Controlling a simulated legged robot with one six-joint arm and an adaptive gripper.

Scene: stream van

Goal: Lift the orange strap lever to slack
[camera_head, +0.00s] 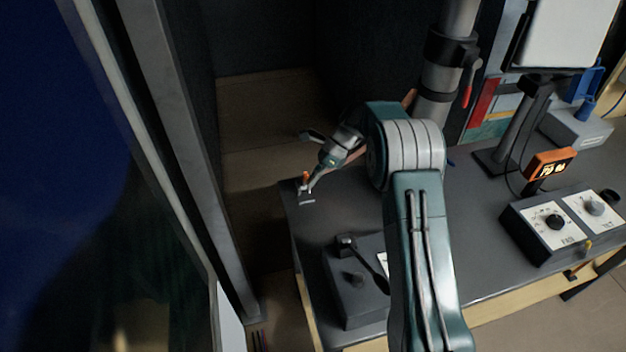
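A small orange piece (306,177), which may be the strap lever, stands at the far left corner of the dark table, beside a small pale metal fitting (306,202). My gripper (308,186) reaches down to this spot, with its tip at or very near the orange piece. The gripper is small and partly blends with the fitting, so I cannot tell whether its fingers are open, shut or touching the orange piece. No strap can be made out clearly.
The dark table (490,230) carries a black box with a lever (352,285), a control box with dials (560,222), an orange-framed display (550,164) and a monitor stand (515,130). A grey post (440,75) with a red-handled clamp stands behind. A door frame (165,130) is at left.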

